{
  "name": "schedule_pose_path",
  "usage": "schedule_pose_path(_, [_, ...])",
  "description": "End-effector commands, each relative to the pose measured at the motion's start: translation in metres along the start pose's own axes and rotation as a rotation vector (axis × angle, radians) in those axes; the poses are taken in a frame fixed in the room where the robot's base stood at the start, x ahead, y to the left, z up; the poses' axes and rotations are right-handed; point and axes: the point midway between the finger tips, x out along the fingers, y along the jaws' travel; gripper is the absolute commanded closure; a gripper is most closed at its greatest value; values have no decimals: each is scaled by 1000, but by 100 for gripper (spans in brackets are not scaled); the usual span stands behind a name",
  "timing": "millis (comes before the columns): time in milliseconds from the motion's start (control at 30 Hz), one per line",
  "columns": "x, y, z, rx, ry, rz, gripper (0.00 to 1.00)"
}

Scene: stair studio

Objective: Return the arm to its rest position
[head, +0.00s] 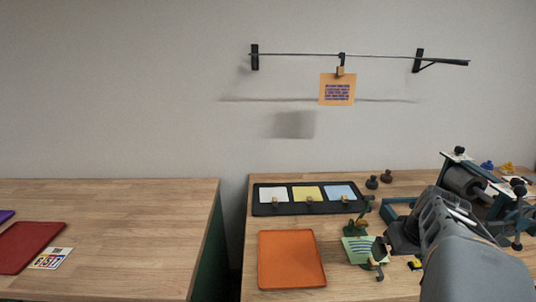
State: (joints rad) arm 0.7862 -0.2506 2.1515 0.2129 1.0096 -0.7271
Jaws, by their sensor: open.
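My arm (455,258) reaches in from the lower right of the head view, over the right table. My gripper (370,244) is at its far end, low over the table's front part. Its dark fingers stand apart, and nothing shows clasped between them. A pale green striped piece (357,249) lies beside and partly behind the fingers. I cannot tell whether they touch it. The arm hides part of the table and of the machine behind it.
An orange tray (291,259) lies left of my gripper, with a black three-part tray (263,208) behind it. A roller press (465,182) stands at right. An orange card (337,89) hangs from a wall rail (385,56). A gap separates the left table (120,215).

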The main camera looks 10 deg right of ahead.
Motion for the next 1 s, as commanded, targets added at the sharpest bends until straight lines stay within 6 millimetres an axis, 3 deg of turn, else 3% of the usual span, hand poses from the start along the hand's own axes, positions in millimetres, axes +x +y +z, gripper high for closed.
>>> schedule_pose_path(267, [11, -6, 15, 247, -31, 31, 0])
schedule_pose_path(467, [10, -70, 20, 269, -45, 43, 0])
schedule_pose_path(700, [-1, -152, 33, 80, -23, 14, 0])
schedule_pose_path(800, [-8, -177, 39, -27, -11, -8, 0])
schedule_pose_path(1000, [-19, -205, 41, -137, 15, -42, 0])
